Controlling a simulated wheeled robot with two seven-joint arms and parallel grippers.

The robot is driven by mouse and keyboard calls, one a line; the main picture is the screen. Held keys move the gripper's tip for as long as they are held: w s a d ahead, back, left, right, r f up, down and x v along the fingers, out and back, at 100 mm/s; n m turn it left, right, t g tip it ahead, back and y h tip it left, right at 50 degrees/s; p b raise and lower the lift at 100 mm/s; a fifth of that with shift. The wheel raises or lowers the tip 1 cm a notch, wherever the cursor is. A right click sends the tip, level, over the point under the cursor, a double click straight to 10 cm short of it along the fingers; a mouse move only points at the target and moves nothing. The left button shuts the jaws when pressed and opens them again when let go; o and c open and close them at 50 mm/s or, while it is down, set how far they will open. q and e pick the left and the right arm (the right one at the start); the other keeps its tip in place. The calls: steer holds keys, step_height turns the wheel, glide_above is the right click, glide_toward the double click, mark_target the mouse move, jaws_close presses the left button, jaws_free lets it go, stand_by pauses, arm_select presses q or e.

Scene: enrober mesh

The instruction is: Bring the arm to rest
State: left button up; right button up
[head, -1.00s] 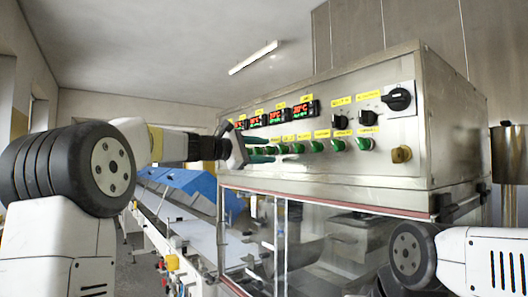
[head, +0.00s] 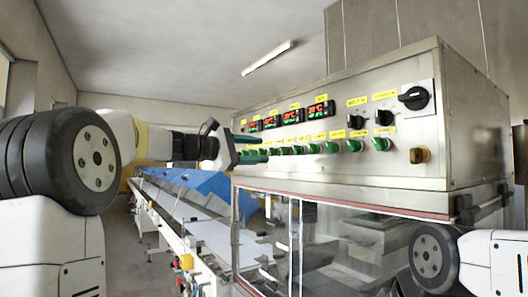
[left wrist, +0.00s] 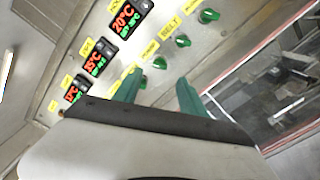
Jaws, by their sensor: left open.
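My left gripper (head: 254,148) reaches in from the left in the head view, in front of the left end of the metal control panel (head: 395,145). Its two green fingers are apart with nothing seen between them. In the left wrist view the open fingers (left wrist: 158,92) point toward the panel face, near a green knob (left wrist: 160,63). I cannot tell from these views whether a finger touches the panel. My right arm (head: 490,262) shows at the lower right; its gripper is out of view.
The panel carries red-and-green displays (head: 318,109), a row of green knobs, black knobs (head: 384,118), a black rotary switch (head: 414,98) and a brass knob (head: 419,155). Glass doors (head: 345,240) sit below. A conveyor (head: 175,222) with blue covers (head: 200,185) runs at left.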

arm_select(q)
steer(key=shift+f, duration=0.1)
steer(key=s+a+f+m+g+y, duration=0.1)
steer(key=s+f+m+y, duration=0.3)
steer(key=s+f, duration=0.6)
steer(key=s+a+f+m+g+y, duration=0.2)
steer(key=s+a+f+m+y, duration=0.2)
steer(key=s+f, duration=0.6)
steer(key=s+a+f+m+g+y, duration=0.1)
steer(key=s+f+m+y, duration=0.3)
steer(key=s+f, duration=0.7)
step_height(320, 180, down, 4)
steer(key=shift+a+r+m, duration=0.25)
steer(key=shift+a+m, duration=0.6)
steer(key=shift+m, duration=0.15)
